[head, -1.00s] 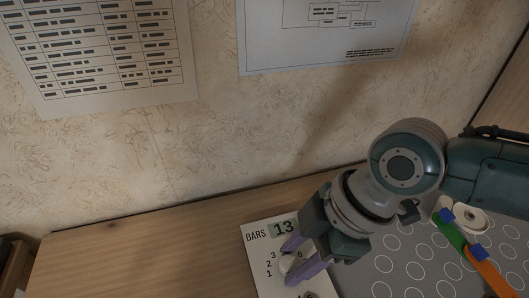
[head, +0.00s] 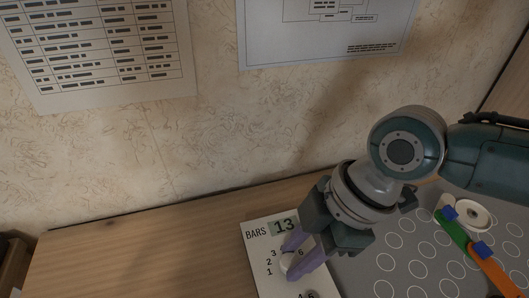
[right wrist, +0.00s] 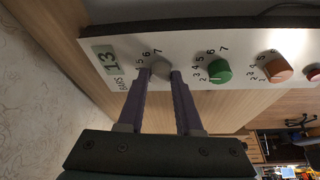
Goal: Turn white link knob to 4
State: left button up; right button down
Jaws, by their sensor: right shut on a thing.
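The white link knob (right wrist: 160,71) sits on a white panel (right wrist: 121,43) beside the printed numbers, under a green display reading 13 and the word BARS. My right gripper (right wrist: 162,75) has its two purple fingers closed on opposite sides of this knob. In the head view the right gripper (head: 288,259) comes down on the panel from the right and covers part of the knob and its numbers; 1, 2, 3 and 6 show there. I cannot read which number the knob points to. My left gripper is not in view.
In the right wrist view a green knob (right wrist: 219,71) and an orange knob (right wrist: 278,68) stand farther along the panel. A grey board with white circles (head: 386,262) and green and orange links (head: 488,270) lies right of the panel. The wooden surface left is clear.

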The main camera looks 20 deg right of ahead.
pick_arm(q)
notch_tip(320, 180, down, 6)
jog(key=b, duration=0.5)
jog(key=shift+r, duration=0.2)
pick_arm(e)
jog(key=n, duration=0.2)
jog(key=n+g, duration=0.1)
jog(key=n, duration=0.1)
jog(key=n+g, duration=0.1)
jog(key=n, duration=0.1)
jog(key=shift+w+f, duration=0.2)
jog(key=shift+w, duration=0.1)
pick_arm(q)
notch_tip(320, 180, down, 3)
jog(key=b, duration=0.3)
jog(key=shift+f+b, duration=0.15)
jog(key=shift+b, duration=0.15)
pick_arm(e)
jog(key=n+g, duration=0.1)
jog(key=n, duration=0.1)
jog(key=n+h, duration=0.1)
jog(key=n, duration=0.1)
jog(key=shift+w+a+r+n+g, duration=0.15)
jog(key=shift+n+g, duration=0.15)
jog(key=shift+g, duration=0.1)
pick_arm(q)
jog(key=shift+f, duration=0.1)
pick_arm(e)
jog(key=c, duration=0.6)
grip_release()
